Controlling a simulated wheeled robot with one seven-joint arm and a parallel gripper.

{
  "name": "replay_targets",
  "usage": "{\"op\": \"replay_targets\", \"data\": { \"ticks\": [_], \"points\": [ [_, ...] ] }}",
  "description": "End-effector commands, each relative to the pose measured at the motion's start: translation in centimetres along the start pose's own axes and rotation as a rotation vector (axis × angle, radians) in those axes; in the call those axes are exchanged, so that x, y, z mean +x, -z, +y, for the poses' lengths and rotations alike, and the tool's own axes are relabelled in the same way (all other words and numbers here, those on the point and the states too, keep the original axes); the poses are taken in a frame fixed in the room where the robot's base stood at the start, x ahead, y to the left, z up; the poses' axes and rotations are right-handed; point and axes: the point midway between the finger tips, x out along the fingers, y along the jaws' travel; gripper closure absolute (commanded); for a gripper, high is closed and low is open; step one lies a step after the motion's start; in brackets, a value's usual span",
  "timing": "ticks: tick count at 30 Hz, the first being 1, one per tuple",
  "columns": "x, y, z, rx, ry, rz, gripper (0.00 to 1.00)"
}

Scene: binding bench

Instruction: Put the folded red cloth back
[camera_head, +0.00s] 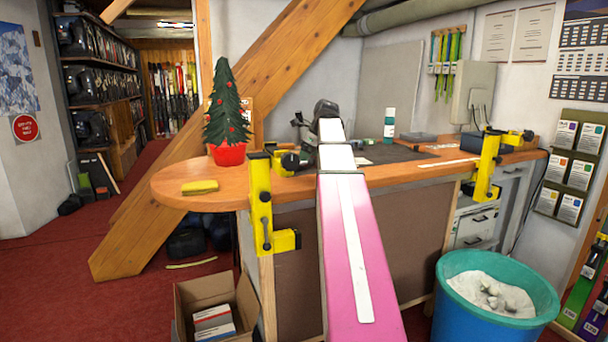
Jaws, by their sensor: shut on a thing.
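I see no folded red cloth. My pink and white arm reaches from the bottom edge over the wooden bench (285,194). Dark grey parts at its far end, above the back of the bench, look like my gripper (304,124). It is shut, but its fingertips and what they hold are hidden or too small to make out. A small yellow folded item (200,187) lies on the bench's rounded left end.
A small decorated tree (227,115) in a red pot stands left of the arm. Yellow clamps (261,195) (487,165) grip the bench front. A bottle (389,125) stands at the back. A blue bin (452,310) and an open carton (190,292) stand on the floor.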

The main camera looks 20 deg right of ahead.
Motion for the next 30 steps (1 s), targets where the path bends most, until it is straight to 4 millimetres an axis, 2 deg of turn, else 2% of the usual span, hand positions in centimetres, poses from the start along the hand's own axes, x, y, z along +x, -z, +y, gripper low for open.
{"op": "replay_targets", "data": {
  "ticks": [3, 8, 15, 27, 28, 30],
  "points": [
    [1.7, 0.7, 0.1, 0.0, -0.001, 0.0, 0.54],
    [2.7, 1.1, 0.1, -0.001, -0.001, 0.0, 0.54],
    [5.3, 2.2, 0.1, -0.001, -0.001, 0.001, 0.54],
    [5.8, 2.4, 0.0, -0.001, 0.0, 0.0, 0.54],
    [5.7, 2.3, 0.0, -0.001, 0.0, 0.0, 0.19],
    [5.7, 2.3, 0.0, -0.001, 0.0, 0.0, 0.03]
  ]
}}
